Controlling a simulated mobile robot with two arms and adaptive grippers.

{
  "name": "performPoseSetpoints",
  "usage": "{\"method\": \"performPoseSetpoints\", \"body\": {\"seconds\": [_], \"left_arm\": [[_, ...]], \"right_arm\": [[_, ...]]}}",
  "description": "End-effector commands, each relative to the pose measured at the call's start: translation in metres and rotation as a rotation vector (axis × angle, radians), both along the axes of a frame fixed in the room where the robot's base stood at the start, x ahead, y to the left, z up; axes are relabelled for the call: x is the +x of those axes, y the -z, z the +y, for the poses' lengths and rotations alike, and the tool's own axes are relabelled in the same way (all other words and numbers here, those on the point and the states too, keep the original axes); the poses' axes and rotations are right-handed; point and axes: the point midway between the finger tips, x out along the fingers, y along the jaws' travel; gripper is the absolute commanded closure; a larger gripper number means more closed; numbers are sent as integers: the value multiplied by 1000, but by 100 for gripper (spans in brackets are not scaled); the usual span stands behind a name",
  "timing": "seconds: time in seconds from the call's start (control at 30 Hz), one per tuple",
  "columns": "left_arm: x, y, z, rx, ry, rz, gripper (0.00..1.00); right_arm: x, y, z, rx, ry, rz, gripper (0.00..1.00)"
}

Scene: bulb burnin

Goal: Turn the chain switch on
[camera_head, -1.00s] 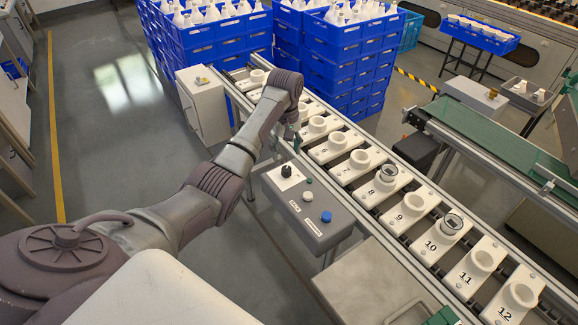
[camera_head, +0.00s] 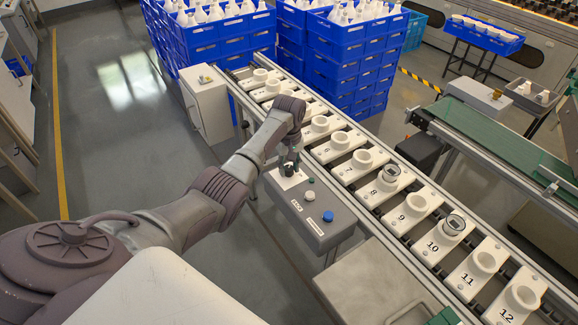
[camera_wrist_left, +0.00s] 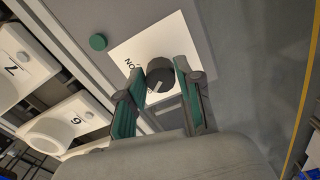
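The chain switch is a black rotary knob (camera_wrist_left: 160,76) on a white plate (camera_wrist_left: 128,48) marked "ON"; another label is partly hidden. A pale mark on the knob points away from "ON", towards that hidden label. In the head view the plate (camera_head: 284,182) sits on the grey control box (camera_head: 309,207), and my gripper mostly covers the knob. My left gripper (camera_head: 290,163) is over the knob. In the left wrist view its two green-padded fingers (camera_wrist_left: 158,70) stand apart, one on each side of the knob; firm contact is unclear. Green parts at the bottom edge (camera_head: 443,317) look like my right gripper.
The box also carries a blue button (camera_head: 328,216), a white button (camera_head: 309,195) and a small green button (camera_wrist_left: 98,42). The conveyor with numbered white sockets (camera_head: 418,203) runs close beside it. Blue crates (camera_head: 222,50) stand behind. Floor at left is open.

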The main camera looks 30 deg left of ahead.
Motion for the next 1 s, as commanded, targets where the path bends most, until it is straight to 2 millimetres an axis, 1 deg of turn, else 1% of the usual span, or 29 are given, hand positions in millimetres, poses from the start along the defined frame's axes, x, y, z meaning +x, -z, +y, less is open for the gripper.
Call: {"method": "performPoseSetpoints", "body": {"seconds": [0.03, 0.13, 0.17, 0.37, 0.57, 0.77, 1.0], "left_arm": [[0, 0, 0, 0, 0, 0, 80], [0, 0, 0, 0, 0, 0, 97], [0, 0, 0, 1, 0, 1, 100], [0, -1, 0, 1, 15, 1, 100], [0, -3, 0, 0, 89, 2, 100], [0, -4, 1, 0, 234, 1, 100], [0, -4, 1, -1, 460, 1, 100]], "right_arm": [[0, 0, 2, 3, 0, 0, 100], [0, 0, 4, 5, 0, 0, 100], [0, 0, 5, 5, -1, 0, 100], [0, -2, 4, 5, -1, 0, 100], [0, -10, 2, 2, -2, -1, 100], [0, -23, -2, -2, -3, 0, 100], [1, -36, -3, -4, -1, -1, 100]]}}
